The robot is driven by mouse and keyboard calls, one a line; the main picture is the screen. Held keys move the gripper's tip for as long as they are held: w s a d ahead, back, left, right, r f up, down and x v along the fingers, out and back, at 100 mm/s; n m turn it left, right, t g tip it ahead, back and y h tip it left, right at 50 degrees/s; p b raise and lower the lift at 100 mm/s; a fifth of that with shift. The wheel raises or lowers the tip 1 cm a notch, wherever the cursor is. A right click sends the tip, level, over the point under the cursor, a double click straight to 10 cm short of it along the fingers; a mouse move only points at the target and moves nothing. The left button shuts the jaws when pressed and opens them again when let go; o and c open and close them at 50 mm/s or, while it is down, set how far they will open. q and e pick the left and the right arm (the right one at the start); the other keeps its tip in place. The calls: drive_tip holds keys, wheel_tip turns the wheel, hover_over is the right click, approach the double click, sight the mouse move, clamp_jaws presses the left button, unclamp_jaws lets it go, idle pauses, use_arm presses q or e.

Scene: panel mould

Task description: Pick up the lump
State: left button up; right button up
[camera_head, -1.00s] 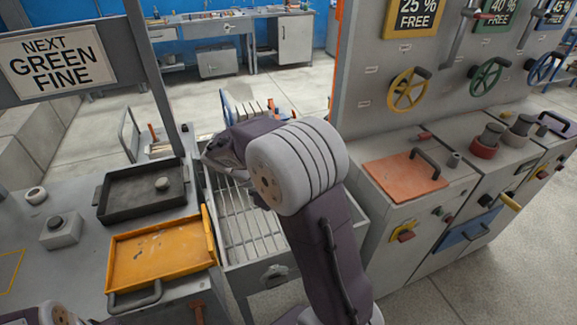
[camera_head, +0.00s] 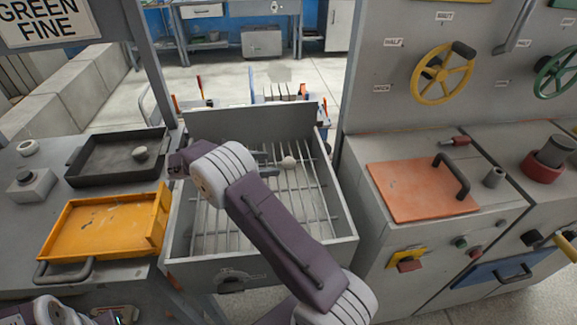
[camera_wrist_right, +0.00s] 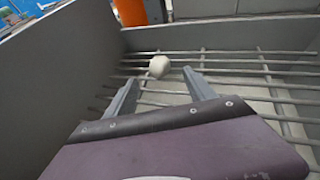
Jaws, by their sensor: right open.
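A small pale rounded lump (camera_head: 288,162) lies on the bars of the open metal grate box (camera_head: 347,238), toward its back. It also shows in the right wrist view (camera_wrist_right: 159,67), just past the fingertips and roughly centred between them. My right gripper (camera_wrist_right: 160,82) is open and empty, with its two grey fingers low over the bars. A small gap seems to remain between fingers and lump. My left gripper cannot be made out; only part of the left arm shows at lower left.
The box has raised walls, with a high back panel (camera_head: 250,122). To its left are a yellow tray (camera_head: 75,243) and a black tray (camera_head: 90,182) holding a grey knob-like piece (camera_head: 140,153). To its right stands a cabinet with an orange plate (camera_head: 410,192) and handwheels.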

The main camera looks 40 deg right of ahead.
sight(282, 162)
drive_tip(key=b+x, duration=0.1)
drive_tip(key=x, duration=0.7)
drive_tip(key=shift+d, duration=0.4)
drive_tip(key=shift+a+r, duration=0.1)
clamp_jaws()
